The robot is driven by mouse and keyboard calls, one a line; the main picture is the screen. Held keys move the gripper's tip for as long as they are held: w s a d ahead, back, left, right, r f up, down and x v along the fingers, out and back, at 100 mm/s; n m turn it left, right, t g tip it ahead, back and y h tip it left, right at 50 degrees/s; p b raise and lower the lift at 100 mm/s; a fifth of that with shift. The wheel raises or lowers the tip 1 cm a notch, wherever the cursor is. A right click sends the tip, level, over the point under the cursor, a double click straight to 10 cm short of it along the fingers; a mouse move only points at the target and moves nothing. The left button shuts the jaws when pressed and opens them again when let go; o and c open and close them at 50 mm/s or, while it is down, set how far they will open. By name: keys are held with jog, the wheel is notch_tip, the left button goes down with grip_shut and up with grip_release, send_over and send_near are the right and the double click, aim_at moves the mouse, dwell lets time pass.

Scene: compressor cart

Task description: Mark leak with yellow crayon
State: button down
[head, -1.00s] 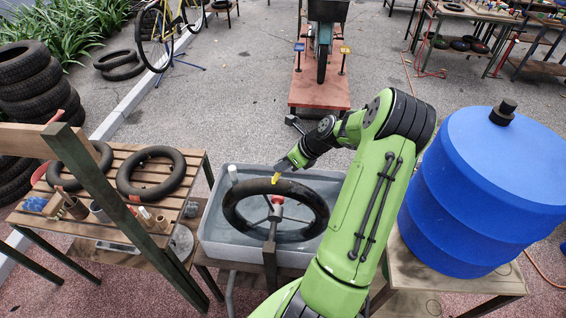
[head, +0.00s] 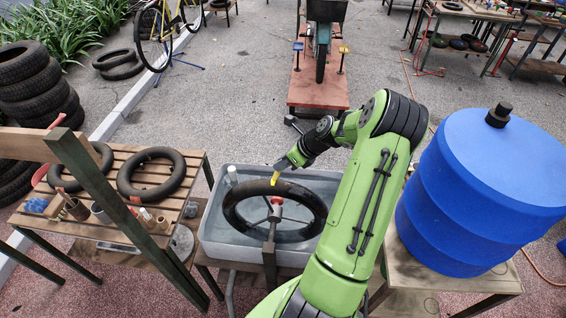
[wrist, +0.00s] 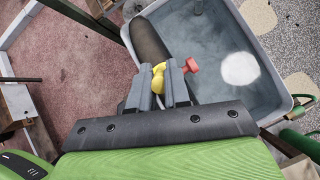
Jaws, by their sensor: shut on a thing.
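My gripper (head: 279,171) is shut on the yellow crayon (head: 275,179) above the back of a black inner tube (head: 240,219). In the wrist view the yellow crayon (wrist: 158,76) sits between the two grey fingers of my gripper (wrist: 160,85), in front of the tube (wrist: 148,42). The crayon's tip is at or just over the tube's upper surface; I cannot tell whether it touches. I cannot make out a leak or a mark.
A slatted table (head: 120,231) at left holds two more tubes, pots and small tools. A large blue barrel (head: 470,190) stands close to the right of my arm. Paved ground beyond the tub is clear up to a red platform (head: 318,88).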

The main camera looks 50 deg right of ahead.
jog(key=shift+r, duration=3.45)
